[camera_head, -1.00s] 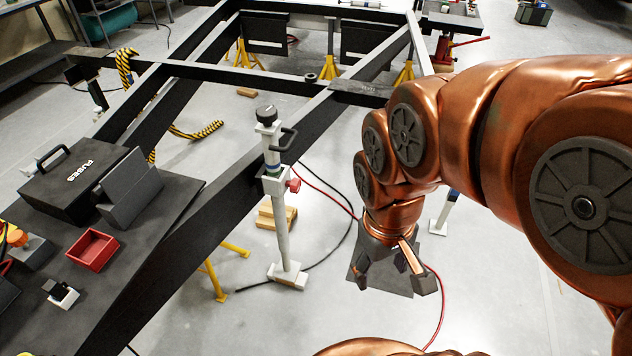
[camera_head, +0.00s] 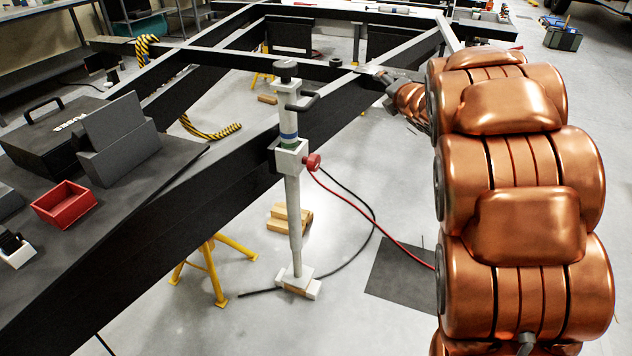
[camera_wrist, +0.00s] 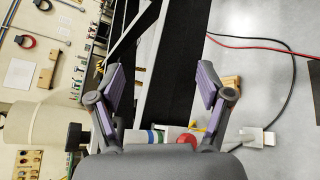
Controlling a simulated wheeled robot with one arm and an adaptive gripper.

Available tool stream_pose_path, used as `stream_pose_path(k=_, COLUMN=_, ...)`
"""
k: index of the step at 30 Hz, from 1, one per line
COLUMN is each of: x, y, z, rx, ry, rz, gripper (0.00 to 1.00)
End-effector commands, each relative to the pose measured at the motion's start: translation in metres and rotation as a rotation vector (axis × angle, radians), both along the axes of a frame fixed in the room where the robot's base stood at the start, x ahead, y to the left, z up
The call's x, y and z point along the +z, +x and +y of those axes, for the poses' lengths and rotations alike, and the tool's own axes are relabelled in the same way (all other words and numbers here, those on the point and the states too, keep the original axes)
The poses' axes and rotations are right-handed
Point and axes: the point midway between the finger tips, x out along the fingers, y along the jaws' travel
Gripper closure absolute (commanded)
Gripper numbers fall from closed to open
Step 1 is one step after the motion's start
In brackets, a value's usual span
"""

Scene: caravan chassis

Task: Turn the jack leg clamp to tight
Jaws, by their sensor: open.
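The jack leg (camera_head: 294,205) stands upright beside the black chassis beam, a white post with blue and green bands. Its red clamp knob (camera_head: 312,161) sticks out to the right of the white clamp block (camera_head: 290,157). My gripper (camera_head: 383,85) is to the right of the post and higher in the picture, apart from it. In the wrist view my gripper (camera_wrist: 160,82) is open, with nothing between its fingers. There the red clamp knob (camera_wrist: 186,139) shows low between the finger bases, and my gripper's body hides part of the post. The knob's turn position cannot be told.
The black chassis beam (camera_head: 190,235) runs diagonally behind the post. A yellow stand (camera_head: 212,270), wooden blocks (camera_head: 290,218) and a red cable (camera_head: 372,228) lie lower. A red tray (camera_head: 64,204) is at left.

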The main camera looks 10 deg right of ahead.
Motion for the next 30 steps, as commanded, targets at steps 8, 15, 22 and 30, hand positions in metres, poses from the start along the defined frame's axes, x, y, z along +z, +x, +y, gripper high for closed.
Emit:
stream_pose_path(k=8, x=-0.099, y=0.034, z=0.049, rx=0.492, ry=-0.371, rz=-0.172, gripper=0.22)
stream_pose_path(k=15, x=-0.177, y=0.01, z=0.094, rx=0.86, ry=-0.562, rz=-0.395, gripper=0.22)
stream_pose_path(k=22, x=-0.211, y=-0.018, z=0.113, rx=1.03, ry=-0.624, rz=-0.551, gripper=0.22)
stream_pose_path(k=30, x=-0.213, y=-0.017, z=0.128, rx=1.061, ry=-0.633, rz=-0.586, gripper=0.22)
